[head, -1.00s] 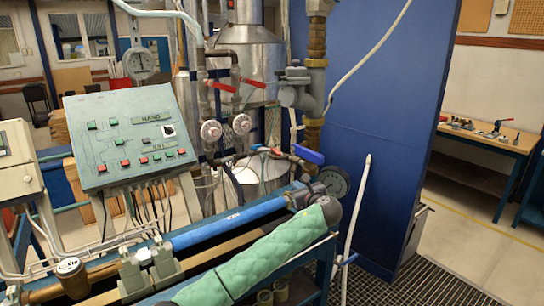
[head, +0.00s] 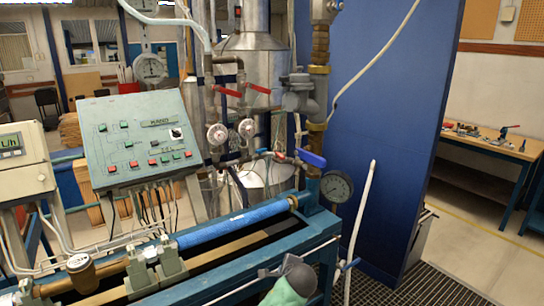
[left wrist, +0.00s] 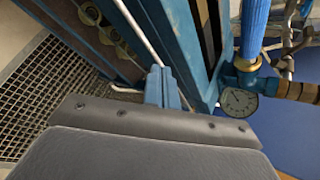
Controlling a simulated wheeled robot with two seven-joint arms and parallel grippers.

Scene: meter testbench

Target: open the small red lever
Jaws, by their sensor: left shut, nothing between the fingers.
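Two longer red levers, one on the left pipe (head: 229,91) and one on the right pipe (head: 258,88), are higher up, above two round white-faced dials. In the left wrist view my left gripper (left wrist: 162,80) is shut and empty, over the bench frame. In the head view my green-sleeved arm shows at the bottom edge, well below and in front of the levers. The red levers cannot be made out in the wrist view. My right gripper is not in view.
A dark pressure gauge (head: 336,187) stands at the bench's right end; it also shows in the wrist view (left wrist: 238,102). A blue pipe (head: 235,222) runs along the bench. A control panel (head: 140,140) is at left, a blue partition (head: 385,120) at right. A white hose (head: 358,220) hangs nearby.

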